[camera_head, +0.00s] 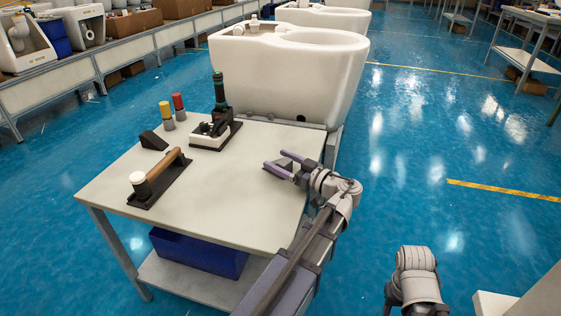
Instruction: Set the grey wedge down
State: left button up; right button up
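My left gripper (285,166) is over the right part of the grey-white table (233,186), its purple fingers pointing left. A small dark grey wedge (284,162) sits between the fingers, which appear closed on it and partly hide it. It is low over the tabletop; I cannot tell whether it touches. A second dark wedge (153,140) lies on the table at the left. Part of my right arm shows at the bottom right, but its gripper is out of view.
A brown-handled tool on a black base (160,179), a green-topped device (217,126), and yellow (166,114) and red (179,106) capped pieces stand on the table's left and back. The table's front middle is clear.

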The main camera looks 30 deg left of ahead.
pick_arm(q)
jog(key=shift+r, duration=0.2)
jog(key=d, duration=0.4)
jog(key=s+d, duration=0.1)
jog(key=d, duration=0.6)
jog(key=shift+s+d, duration=0.4)
jog(key=shift+o, duration=0.5)
jog(key=shift+f, duration=0.1)
